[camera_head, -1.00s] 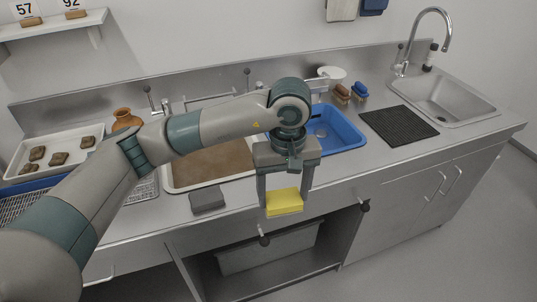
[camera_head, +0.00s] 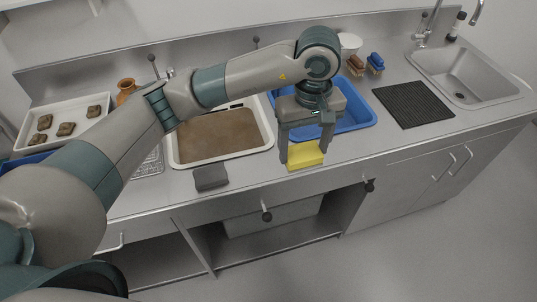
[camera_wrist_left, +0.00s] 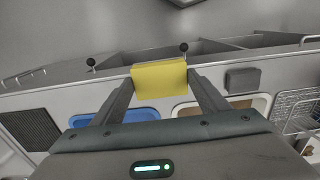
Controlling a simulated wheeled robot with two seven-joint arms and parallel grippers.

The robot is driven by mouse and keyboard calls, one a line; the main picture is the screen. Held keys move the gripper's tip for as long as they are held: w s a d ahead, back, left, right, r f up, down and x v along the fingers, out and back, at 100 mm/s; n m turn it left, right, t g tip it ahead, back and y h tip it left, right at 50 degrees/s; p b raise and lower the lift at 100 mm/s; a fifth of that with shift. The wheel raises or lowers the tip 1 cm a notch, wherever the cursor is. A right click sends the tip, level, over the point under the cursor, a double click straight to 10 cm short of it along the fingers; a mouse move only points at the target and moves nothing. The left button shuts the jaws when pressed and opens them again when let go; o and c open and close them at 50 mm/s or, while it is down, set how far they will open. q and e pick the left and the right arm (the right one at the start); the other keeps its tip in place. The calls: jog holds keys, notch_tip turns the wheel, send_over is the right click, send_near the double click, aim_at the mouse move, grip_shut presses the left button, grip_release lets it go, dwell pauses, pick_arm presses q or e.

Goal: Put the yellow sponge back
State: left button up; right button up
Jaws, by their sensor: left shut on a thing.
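The yellow sponge (camera_head: 305,155) is a bright block held between the fingers of my left gripper (camera_head: 306,150). The gripper points down, shut on the sponge, near the front edge of the steel counter, in front of the blue basin (camera_head: 352,112). In the left wrist view the sponge (camera_wrist_left: 159,79) sits between the two fingertips (camera_wrist_left: 160,85). A dark grey sponge-like block (camera_head: 210,178) lies on the counter to the left, and it also shows in the left wrist view (camera_wrist_left: 242,80). My right gripper is in neither view.
A tray of brown sediment (camera_head: 222,155) stands behind the grey block. A white tray with several sherds (camera_head: 90,103) is at left. Brown and blue brushes (camera_head: 376,61) stand behind a black ribbed mat (camera_head: 413,103); the sink (camera_head: 462,75) is at right. Counter near the grey block is clear.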

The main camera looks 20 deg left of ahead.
pick_arm(q)
jog(key=shift+w+a+f+p, duration=0.25)
jog(key=shift+a+f, duration=0.05)
jog(key=shift+a, duration=0.25)
jog(key=shift+w+a+f+p, duration=0.2)
jog(key=shift+w+a+f, duration=0.1)
jog(key=shift+a, duration=0.25)
jog(key=w+a+f+p, duration=0.1)
jog(key=a, duration=0.1)
jog(key=w+a+f+p, duration=0.1)
jog(key=a+f, duration=0.1)
jog(key=a, duration=0.1)
jog(key=w+a+f+p, duration=0.1)
jog(key=a+f, duration=0.1)
jog(key=shift+w+a+f, duration=0.1)
jog(key=shift+w+a, duration=0.2)
jog(key=shift+a, duration=0.05)
jog(key=shift+f, duration=0.1)
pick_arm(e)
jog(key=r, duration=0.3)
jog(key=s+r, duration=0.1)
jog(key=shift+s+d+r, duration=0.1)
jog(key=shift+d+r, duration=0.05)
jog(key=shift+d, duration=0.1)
pick_arm(q)
jog(key=shift+f+p, duration=1.3)
jog(key=shift+f, duration=0.65)
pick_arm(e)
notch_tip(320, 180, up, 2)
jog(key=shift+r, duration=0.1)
